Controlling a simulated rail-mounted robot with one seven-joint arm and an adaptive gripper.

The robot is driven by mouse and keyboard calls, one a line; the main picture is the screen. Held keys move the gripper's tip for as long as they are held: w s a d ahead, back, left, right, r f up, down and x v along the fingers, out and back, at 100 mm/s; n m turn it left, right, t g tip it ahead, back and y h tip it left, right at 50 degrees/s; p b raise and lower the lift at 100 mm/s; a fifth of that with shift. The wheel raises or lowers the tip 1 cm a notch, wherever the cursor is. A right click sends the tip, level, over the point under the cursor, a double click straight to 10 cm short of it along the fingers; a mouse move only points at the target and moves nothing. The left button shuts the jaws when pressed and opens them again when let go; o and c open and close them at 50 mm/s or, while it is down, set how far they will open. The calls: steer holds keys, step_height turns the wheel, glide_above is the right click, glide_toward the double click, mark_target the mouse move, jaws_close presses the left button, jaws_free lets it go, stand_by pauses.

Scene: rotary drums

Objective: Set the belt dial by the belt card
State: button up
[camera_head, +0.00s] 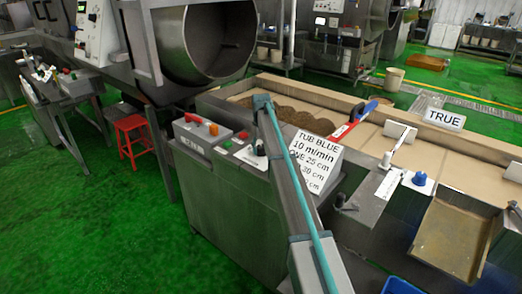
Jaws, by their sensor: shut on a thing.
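The belt card (313,160) leans on the grey control cabinet. It reads "TUB BLUE", "10 m/min", then lines ending in "25 cm", "30 cm" and "cm"; my arm covers their left part. My arm rises from the bottom edge and bends over the cabinet panel. My gripper (261,147) is a small dark shape at the panel, largely hidden by the arm. It is shut at the white dial plate (250,158), on what appears to be the belt dial. The dial's pointer and marks are too small to read.
A red switch (191,118), an orange knob (213,129) and a green button (228,144) sit on the panel. The beige belt (440,152) carries a brown heap (300,119) and a red-blue bar (350,125). A "TRUE" sign (444,118) stands behind. A blue knob (420,179) is at right.

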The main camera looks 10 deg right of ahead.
mark_target(261, 146)
steer(key=shift+m, duration=1.7)
steer(key=o, duration=1.2)
steer(key=shift+c, duration=0.2)
steer(key=shift+r, duration=0.1)
step_height(261, 146, up, 12)
